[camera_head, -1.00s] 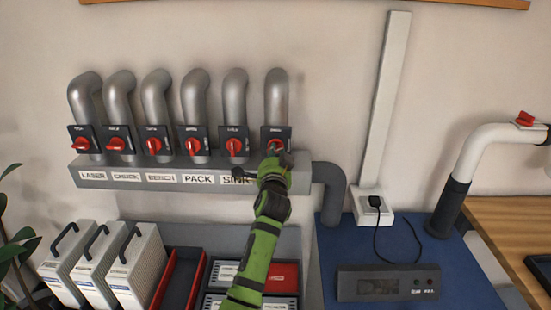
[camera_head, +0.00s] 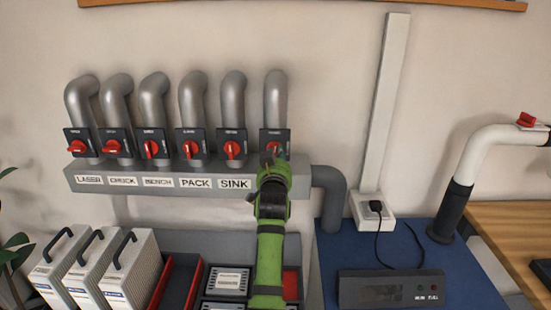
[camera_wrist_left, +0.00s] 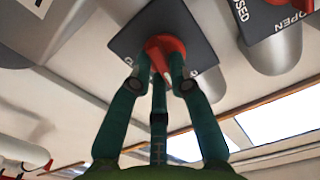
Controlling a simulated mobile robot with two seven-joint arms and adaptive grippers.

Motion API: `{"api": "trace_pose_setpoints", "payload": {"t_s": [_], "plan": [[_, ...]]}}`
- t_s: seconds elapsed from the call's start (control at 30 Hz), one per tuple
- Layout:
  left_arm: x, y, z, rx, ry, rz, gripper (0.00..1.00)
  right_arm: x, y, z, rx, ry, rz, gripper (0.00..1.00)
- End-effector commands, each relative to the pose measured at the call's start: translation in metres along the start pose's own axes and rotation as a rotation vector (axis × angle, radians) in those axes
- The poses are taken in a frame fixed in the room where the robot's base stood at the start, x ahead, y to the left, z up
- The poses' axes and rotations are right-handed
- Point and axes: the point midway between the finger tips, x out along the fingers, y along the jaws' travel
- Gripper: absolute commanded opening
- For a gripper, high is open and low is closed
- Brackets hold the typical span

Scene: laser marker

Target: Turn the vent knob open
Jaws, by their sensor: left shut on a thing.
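Several dark valve plates with red knobs sit on grey pipes along a wall manifold. My left gripper (camera_head: 273,163) is at the rightmost valve and shut on its red knob (camera_head: 273,147). In the left wrist view the fingers (camera_wrist_left: 160,72) close around this red knob (camera_wrist_left: 166,46) on its dark plate (camera_wrist_left: 195,32); the plate's lettering is mostly covered. My wrist hides the label under this valve. The labels to its left read LASER, CHECK, BENCH, PACK and SINK (camera_head: 235,183). The LASER knob (camera_head: 77,147) lies sideways; the SINK knob (camera_head: 232,150) points up and down. My right gripper is not in view.
The grey manifold (camera_head: 130,182) runs below the valves. White filter boxes (camera_head: 95,270) and a red tray (camera_head: 180,285) stand below. A blue mat (camera_head: 420,285) with a dark control box (camera_head: 390,288) and a plugged cable (camera_head: 376,206) is at right.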

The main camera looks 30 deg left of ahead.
Motion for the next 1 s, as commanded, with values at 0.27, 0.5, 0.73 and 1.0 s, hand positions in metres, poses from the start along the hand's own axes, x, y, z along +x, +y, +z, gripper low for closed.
{"api": "trace_pose_setpoints", "payload": {"t_s": [0.27,0.5,0.73,1.0], "plan": [[-0.0001,0.0002,-0.0006,-0.153,-0.001,0.000,0.00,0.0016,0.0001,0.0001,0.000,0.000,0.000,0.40],[-0.0001,0.0002,-0.0009,-0.209,-0.001,0.000,0.00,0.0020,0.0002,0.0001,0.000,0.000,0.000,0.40],[0.0000,0.0000,-0.0009,-0.221,-0.001,0.000,0.00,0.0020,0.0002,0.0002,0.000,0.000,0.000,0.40],[-0.0001,0.0001,-0.0010,-0.220,0.000,0.000,0.32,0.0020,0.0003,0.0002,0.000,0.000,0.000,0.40]]}}
